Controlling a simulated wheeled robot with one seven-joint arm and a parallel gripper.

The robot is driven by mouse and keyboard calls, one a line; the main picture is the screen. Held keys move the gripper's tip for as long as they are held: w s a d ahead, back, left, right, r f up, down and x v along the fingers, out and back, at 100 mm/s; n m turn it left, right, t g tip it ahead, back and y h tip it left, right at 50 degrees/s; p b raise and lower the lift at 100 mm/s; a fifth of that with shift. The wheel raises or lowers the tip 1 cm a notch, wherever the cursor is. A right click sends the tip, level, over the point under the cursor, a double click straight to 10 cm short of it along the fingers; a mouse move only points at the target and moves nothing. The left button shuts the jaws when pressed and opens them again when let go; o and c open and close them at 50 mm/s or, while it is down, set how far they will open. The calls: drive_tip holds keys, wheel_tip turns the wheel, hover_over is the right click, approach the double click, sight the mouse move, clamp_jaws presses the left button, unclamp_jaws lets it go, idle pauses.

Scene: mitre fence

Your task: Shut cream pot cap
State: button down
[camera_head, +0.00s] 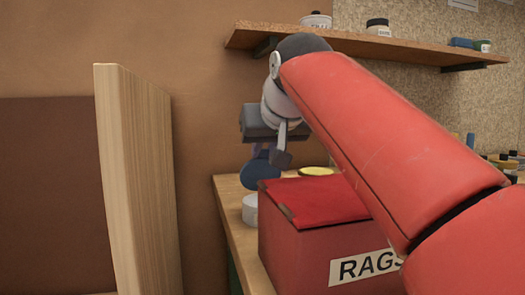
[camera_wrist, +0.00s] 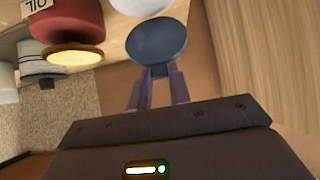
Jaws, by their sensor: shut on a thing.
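The cream pot is a low white pot (camera_head: 250,208) at the left end of the workbench, beside the red box. A round dark blue cap (camera_head: 260,172) stands tilted just above it. In the wrist view the blue cap (camera_wrist: 157,40) shows its broad face, with part of the white pot (camera_wrist: 140,6) beyond it at the top edge. My gripper (camera_wrist: 159,74) is shut on the near edge of the cap; it also shows in the head view (camera_head: 263,151). Whether the cap touches the pot's rim I cannot tell.
A red box (camera_head: 308,245) marked RAGS stands close right of the pot. An upright wooden panel (camera_head: 135,180) stands at the left. A shelf (camera_head: 365,46) with jars is above. In the wrist view a red OIL container (camera_wrist: 75,22) stands left of the cap.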

drive_tip(key=shift+s+d+f+b, duration=0.15)
drive_tip(key=shift+s+f+b, duration=0.25)
drive_tip(key=shift+s+f, duration=0.5)
drive_tip(key=c, duration=1.3)
unclamp_jaws()
drive_tip(key=shift+r, duration=0.15)
drive_tip(key=shift+s+r, duration=0.2)
drive_tip(key=shift+r, duration=0.05)
drive_tip(key=p+v, duration=0.1)
drive_tip(key=v, duration=0.6)
drive_tip(key=shift+s, duration=0.1)
